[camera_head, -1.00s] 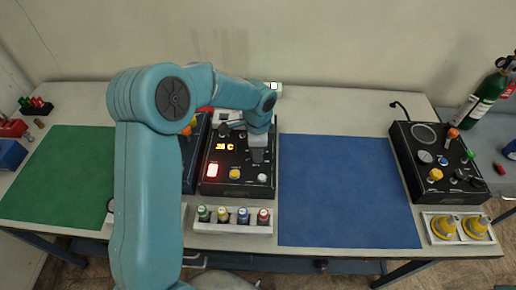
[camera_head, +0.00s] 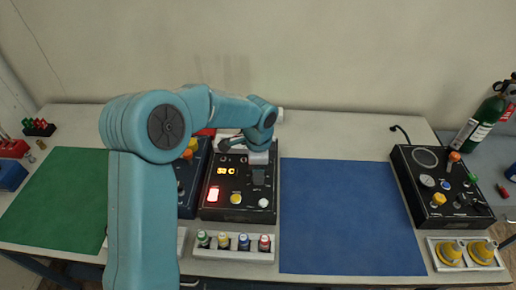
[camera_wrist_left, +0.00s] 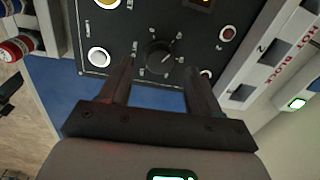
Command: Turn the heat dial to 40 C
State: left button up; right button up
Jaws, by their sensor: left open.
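The black heat dial (camera_wrist_left: 160,55) is a round knob with printed marks around it on a black control box. The box (camera_head: 212,210) stands left of the blue mat in the head view, where my arm and gripper hide the dial. An amber display (camera_head: 226,170) on the box seems to read in the low thirties C; its digits are small. My left gripper (camera_wrist_left: 157,72) is open, its two dark fingers either side of the dial. I cannot tell whether they touch it. In the head view the left gripper (camera_head: 259,168) is over the box's right part. My right gripper is out of view.
A tray (camera_head: 210,254) of several coloured-cap vials sits in front. A white block marked HOT BLOCK (camera_wrist_left: 268,62) is beside it. The blue mat (camera_head: 345,220) is clear.

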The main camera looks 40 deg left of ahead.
pick_arm(q)
notch_tip(320, 180, up, 14)
jog(key=shift+s+d+b, duration=0.2)
jog(key=shift+s+b, duration=0.1)
jog(key=shift+f, duration=0.1)
dwell(0.3)
